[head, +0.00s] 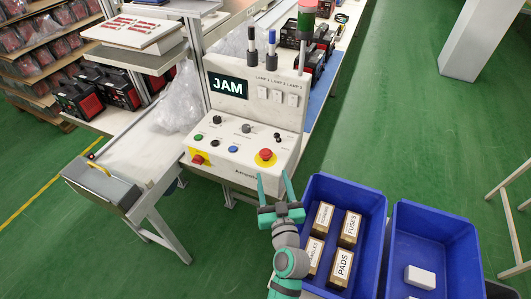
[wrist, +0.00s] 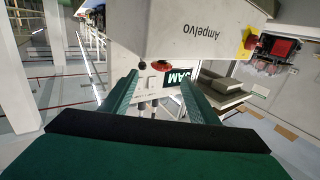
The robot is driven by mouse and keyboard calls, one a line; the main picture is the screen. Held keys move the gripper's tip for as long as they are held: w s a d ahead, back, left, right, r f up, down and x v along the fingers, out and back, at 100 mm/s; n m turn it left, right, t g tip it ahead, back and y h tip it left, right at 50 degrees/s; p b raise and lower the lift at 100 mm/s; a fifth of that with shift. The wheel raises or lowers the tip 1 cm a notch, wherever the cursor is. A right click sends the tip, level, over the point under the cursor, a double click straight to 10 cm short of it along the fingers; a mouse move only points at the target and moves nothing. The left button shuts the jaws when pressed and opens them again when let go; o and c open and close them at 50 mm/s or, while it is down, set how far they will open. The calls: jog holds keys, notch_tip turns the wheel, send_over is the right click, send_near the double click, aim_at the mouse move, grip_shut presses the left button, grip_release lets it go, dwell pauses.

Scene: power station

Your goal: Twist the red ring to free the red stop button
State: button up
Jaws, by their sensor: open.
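The red stop button (head: 265,154) sits on a yellow round plate at the right of the sloping white control panel (head: 222,162). A separate red ring cannot be made out from the button at this size. In the wrist view a red round part (wrist: 160,66) shows between and beyond the fingertips. A second red knob on yellow (head: 198,159) is at the panel's front left; a red part on yellow (wrist: 252,40) shows at the wrist view's upper right. My gripper (head: 274,184) is open and empty, in front of the stop button and apart from it.
A screen (head: 228,86) reads JAM. Other small knobs and buttons dot the panel. Blue bins (head: 375,200) stand to the right, one with labelled boxes. A stack light (head: 306,22) rises behind. A bench with a yellow handle (head: 122,180) is on the left.

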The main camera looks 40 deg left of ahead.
aim_at(267, 158)
jog(key=x, duration=1.1)
jog(key=shift+a+r, duration=0.2)
jog(key=shift+a, duration=0.05)
jog(key=shift+s, duration=0.1)
jog(key=shift+c, duration=0.3)
